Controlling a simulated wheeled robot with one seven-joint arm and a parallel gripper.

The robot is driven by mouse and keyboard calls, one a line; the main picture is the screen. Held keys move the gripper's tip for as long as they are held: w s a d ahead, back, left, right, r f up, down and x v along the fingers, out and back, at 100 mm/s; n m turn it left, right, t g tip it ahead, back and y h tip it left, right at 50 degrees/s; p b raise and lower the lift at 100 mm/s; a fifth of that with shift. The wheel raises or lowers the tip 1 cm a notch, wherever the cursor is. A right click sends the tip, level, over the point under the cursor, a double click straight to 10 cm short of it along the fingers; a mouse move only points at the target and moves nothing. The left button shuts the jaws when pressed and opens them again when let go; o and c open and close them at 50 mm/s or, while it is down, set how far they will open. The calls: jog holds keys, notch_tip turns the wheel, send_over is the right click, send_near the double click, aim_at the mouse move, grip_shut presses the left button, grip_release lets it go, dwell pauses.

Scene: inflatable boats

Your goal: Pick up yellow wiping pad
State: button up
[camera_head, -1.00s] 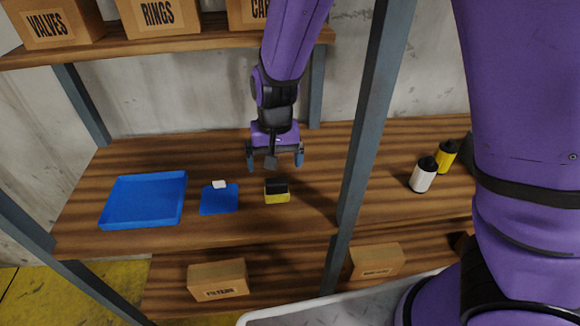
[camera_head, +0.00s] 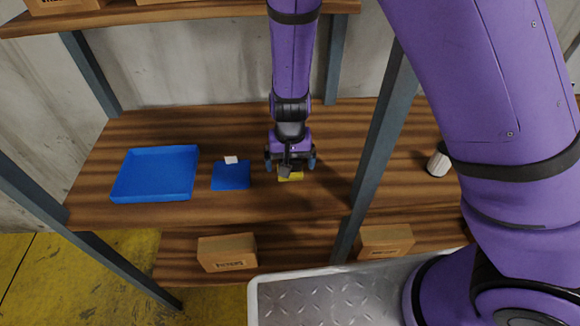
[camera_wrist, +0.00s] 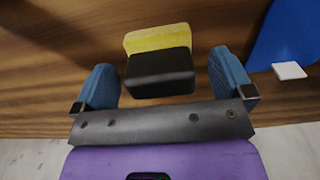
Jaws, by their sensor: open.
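The yellow wiping pad (camera_wrist: 157,38) has a black block-shaped handle (camera_wrist: 160,74) on it and lies on the wooden shelf. In the head view, only part of the yellow pad (camera_head: 291,177) shows below my gripper (camera_head: 290,165), which hides the rest. In the wrist view, my gripper (camera_wrist: 163,88) is open, with one blue finger on each side of the black handle. There is a gap between each finger and the handle, and nothing is held. I cannot tell the exact height of the fingertips above the shelf.
A blue mat (camera_head: 231,176) with a white piece (camera_head: 231,160) lies left of the pad. A blue tray (camera_head: 155,198) stands further left. A grey shelf post (camera_head: 376,150) rises to the right, with a white bottle (camera_head: 438,163) beyond it. Cardboard boxes (camera_head: 227,252) sit below.

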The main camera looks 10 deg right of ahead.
jog(key=shift+f, duration=1.15)
jog(key=c, duration=1)
jog(key=shift+r, duration=0.1)
